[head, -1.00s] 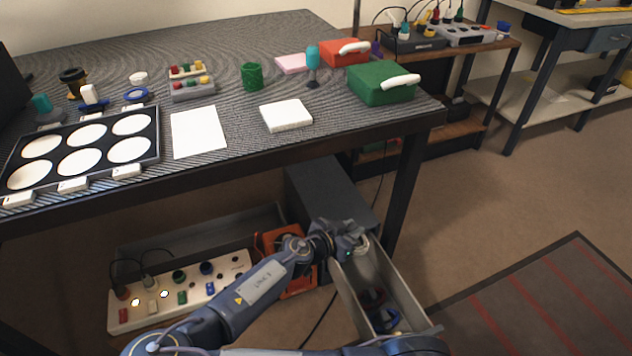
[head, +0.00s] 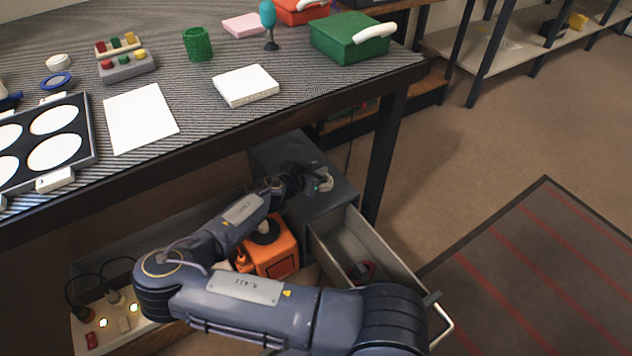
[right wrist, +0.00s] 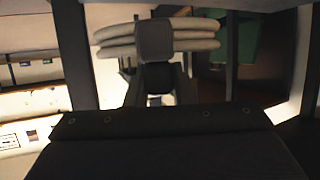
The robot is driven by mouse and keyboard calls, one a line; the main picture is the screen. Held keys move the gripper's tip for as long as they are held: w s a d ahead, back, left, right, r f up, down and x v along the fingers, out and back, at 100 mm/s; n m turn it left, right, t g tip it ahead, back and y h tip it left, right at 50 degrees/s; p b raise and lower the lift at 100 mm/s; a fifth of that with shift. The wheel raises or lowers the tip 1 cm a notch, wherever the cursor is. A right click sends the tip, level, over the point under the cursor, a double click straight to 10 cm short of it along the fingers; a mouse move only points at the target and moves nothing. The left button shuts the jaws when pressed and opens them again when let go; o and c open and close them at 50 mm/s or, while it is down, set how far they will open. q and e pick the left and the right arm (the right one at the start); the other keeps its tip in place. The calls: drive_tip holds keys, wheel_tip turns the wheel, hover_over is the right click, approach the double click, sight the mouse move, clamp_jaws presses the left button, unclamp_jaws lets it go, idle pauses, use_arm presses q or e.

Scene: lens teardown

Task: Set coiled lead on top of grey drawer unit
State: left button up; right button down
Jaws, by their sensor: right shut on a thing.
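The grey drawer unit (head: 268,150) stands under the table, with its top drawer (head: 398,262) pulled open. My right gripper (head: 314,180) is over the unit's top, near the open drawer's back end. It is shut on the coiled lead (head: 327,184), a pale coil that is largely hidden by the gripper in the head view. In the right wrist view the coil's beige loops (right wrist: 195,44) stick out on both sides of the fingers (right wrist: 155,62). I cannot tell whether the coil touches the unit's top. My left gripper is not in view.
The table edge (head: 240,133) overhangs the unit, and a table leg (head: 385,160) stands close on its right. An orange device (head: 283,257) sits left of the drawer. A dark red item (head: 366,271) lies in the drawer.

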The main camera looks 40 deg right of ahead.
drive_tip(key=shift+w+d+f+b, duration=0.15)
drive_tip(key=shift+w+d+f, duration=0.15)
drive_tip(key=shift+f, duration=0.2)
drive_tip(key=shift+w+d+f+b, duration=0.15)
drive_tip(key=shift+w+d+f, duration=0.15)
drive_tip(key=shift+f, duration=0.2)
drive_tip(key=f, duration=0.2)
drive_tip(key=f+b, duration=0.1)
drive_tip(key=shift+w+d+f+b, duration=0.2)
drive_tip(key=shift+f+b, duration=0.1)
drive_tip(key=shift+f, duration=0.1)
drive_tip(key=shift+r, duration=0.1)
drive_tip(key=c, duration=1.3)
unclamp_jaws()
drive_tip(key=shift+f, duration=0.2)
drive_tip(key=shift+o, duration=0.2)
drive_tip(key=shift+r, duration=0.1)
